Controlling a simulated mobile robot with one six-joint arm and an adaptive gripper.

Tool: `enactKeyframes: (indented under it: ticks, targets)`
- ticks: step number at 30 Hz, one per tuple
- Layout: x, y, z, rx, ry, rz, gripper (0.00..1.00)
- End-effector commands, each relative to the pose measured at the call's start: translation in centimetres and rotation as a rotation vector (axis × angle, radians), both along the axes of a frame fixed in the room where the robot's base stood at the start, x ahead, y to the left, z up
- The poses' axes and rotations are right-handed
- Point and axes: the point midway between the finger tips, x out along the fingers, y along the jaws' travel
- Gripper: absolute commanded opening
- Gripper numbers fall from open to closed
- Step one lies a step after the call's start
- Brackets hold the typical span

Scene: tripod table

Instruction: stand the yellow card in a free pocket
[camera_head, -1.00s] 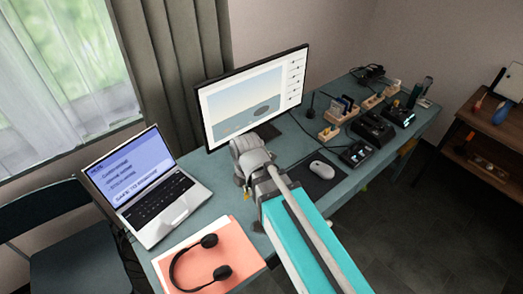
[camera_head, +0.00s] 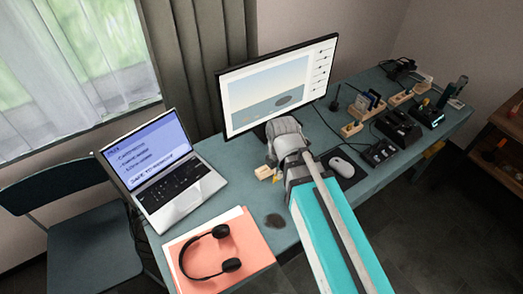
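I cannot make out the yellow card for certain. My arm runs up from the lower right to the middle of the desk, and its wrist hides most of my gripper (camera_head: 272,160). Whether it is open or holds something does not show. A small pale wooden block (camera_head: 264,173) stands on the desk just below the gripper. Farther right, a wooden holder (camera_head: 352,129) stands near upright dark and blue cards (camera_head: 373,98). More wooden holders (camera_head: 400,98) stand behind. Their pockets are too small to tell which are free.
A monitor (camera_head: 280,85) stands behind my arm. An open laptop (camera_head: 165,170) and headphones (camera_head: 213,252) on a pink folder (camera_head: 255,250) are at left. A mouse (camera_head: 342,155) and black devices (camera_head: 398,126) are at right.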

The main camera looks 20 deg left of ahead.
Motion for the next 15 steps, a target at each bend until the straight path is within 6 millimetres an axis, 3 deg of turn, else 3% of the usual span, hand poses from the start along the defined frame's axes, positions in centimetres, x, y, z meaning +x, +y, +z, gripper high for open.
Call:
enactKeyframes:
  ticks: [5, 15]
  targets:
    - [1.6, 1.0, -0.9, 0.0, 0.0, 0.0, 0.0]
    - [8.2, 5.6, -4.1, 0.0, 0.0, 0.001, 0.0]
